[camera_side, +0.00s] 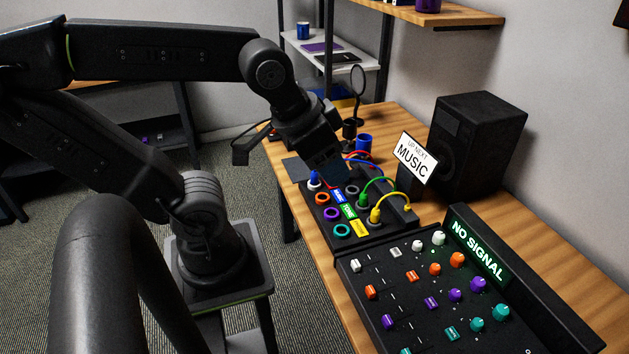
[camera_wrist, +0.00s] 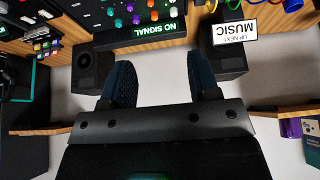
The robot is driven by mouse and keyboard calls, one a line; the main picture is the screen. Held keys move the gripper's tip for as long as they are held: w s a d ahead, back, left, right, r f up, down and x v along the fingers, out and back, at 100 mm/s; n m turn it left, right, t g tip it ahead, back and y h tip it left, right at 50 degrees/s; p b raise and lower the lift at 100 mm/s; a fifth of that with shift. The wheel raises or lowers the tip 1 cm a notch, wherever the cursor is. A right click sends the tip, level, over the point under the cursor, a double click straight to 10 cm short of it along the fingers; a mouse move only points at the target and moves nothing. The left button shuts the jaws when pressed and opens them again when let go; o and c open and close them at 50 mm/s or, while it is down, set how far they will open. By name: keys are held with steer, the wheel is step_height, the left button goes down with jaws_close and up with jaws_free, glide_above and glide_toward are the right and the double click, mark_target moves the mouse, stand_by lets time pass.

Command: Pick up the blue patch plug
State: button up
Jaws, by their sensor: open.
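In the side view, a small blue plug-like piece with a pale lower part (camera_side: 314,179) stands at the far left of the patch panel (camera_side: 385,224), just below my gripper. I cannot tell for sure that it is the patch plug. A blue cable (camera_side: 366,161) arcs behind my gripper, its near end hidden. My gripper (camera_side: 328,172) hangs above the panel's far end. In the wrist view, its two dark blue fingers (camera_wrist: 162,84) are spread apart with nothing between them. Bits of blue cable (camera_wrist: 248,2) show at that view's top edge.
Green (camera_side: 378,181) and yellow (camera_side: 396,200) cables loop over the panel. A mixer (camera_side: 405,280) with knobs and a NO SIGNAL screen lies in front. A MUSIC sign (camera_side: 414,158), a black speaker (camera_side: 478,145) and a blue cup (camera_side: 363,145) stand on the wooden desk.

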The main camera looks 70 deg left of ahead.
steer(key=n+g+y, duration=0.4)
steer(key=n+g, duration=0.3)
steer(key=n, duration=1.4)
glide_above(315, 173)
steer(key=d, duration=0.3)
steer(key=f, duration=2.6)
steer(key=shift+a, duration=0.2)
steer(key=shift+w+a+x, duration=0.15)
steer(key=shift+x, duration=1.4)
steer(key=shift+w+a+x, duration=0.1)
steer(key=shift+x, duration=1.4)
steer(key=shift+c, duration=0.5)
steer(key=c, duration=0.9)
